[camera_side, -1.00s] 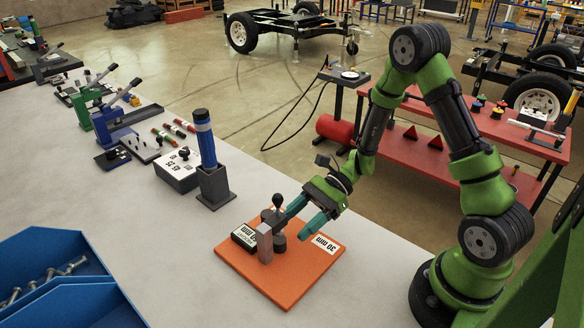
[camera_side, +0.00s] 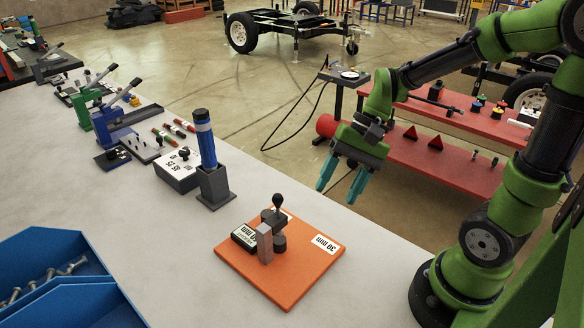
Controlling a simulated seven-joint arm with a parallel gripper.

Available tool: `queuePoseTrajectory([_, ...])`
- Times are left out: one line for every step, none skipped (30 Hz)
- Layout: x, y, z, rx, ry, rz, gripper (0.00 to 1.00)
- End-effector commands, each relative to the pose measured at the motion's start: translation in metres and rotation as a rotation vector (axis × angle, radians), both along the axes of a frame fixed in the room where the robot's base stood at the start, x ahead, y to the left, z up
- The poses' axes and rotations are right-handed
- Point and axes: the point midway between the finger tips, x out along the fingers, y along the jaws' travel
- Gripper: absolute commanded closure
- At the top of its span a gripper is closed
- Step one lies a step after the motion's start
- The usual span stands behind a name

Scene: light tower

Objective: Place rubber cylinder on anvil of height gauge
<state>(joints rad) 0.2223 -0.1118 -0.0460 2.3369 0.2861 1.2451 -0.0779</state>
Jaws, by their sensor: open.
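The height gauge (camera_side: 264,244) stands on an orange board (camera_side: 303,283). It has a grey upright block and a dark top piece with a round black knob. A dark cylinder (camera_side: 280,243) stands under the top piece, beside the grey block. It looks upright, but whether it is the rubber cylinder, and whether it rests fully on the anvil, I cannot tell at this size. My gripper (camera_side: 342,188) is open and empty, its teal fingers pointing down past the table's far right edge, well clear of the gauge.
Blue bins with bolts (camera_side: 50,285) fill the front left. A red bench (camera_side: 450,165) stands beyond my arm. The table left of the board is clear.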

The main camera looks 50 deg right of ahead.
Motion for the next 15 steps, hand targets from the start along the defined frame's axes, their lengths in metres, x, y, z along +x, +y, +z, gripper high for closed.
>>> queuePoseTrajectory([-0.006, 0.003, 0.014, -0.082, -0.099, 0.064, 0.42])
queuePoseTrajectory([-0.009, 0.003, 0.02, -0.128, -0.151, 0.095, 0.42])
queuePoseTrajectory([-0.013, 0.003, 0.028, -0.188, -0.221, 0.134, 0.42])
queuePoseTrajectory([-0.015, 0.002, 0.035, -0.232, -0.273, 0.163, 0.42])
queuePoseTrajectory([-0.018, 0.002, 0.041, -0.272, -0.325, 0.189, 0.42])
queuePoseTrajectory([-0.02, 0.001, 0.049, -0.322, -0.39, 0.218, 0.42])
queuePoseTrajectory([-0.022, 0.001, 0.054, -0.355, -0.434, 0.238, 0.42])
queuePoseTrajectory([-0.024, 0.001, 0.059, -0.385, -0.476, 0.255, 0.42])
queuePoseTrajectory([-0.025, 0.001, 0.066, -0.422, -0.528, 0.276, 0.42])
queuePoseTrajectory([-0.027, 0.0, 0.07, -0.446, -0.561, 0.288, 0.42])
queuePoseTrajectory([-0.028, 0.0, 0.073, -0.465, -0.59, 0.298, 0.42])
queuePoseTrajectory([-0.029, 0.0, 0.078, -0.488, -0.623, 0.31, 0.42])
queuePoseTrajectory([-0.03, 0.0, 0.08, -0.5, -0.642, 0.315, 0.42])
queuePoseTrajectory([-0.03, 0.0, 0.082, -0.509, -0.656, 0.319, 0.42])
queuePoseTrajectory([-0.031, -0.001, 0.084, -0.521, -0.671, 0.324, 0.42])
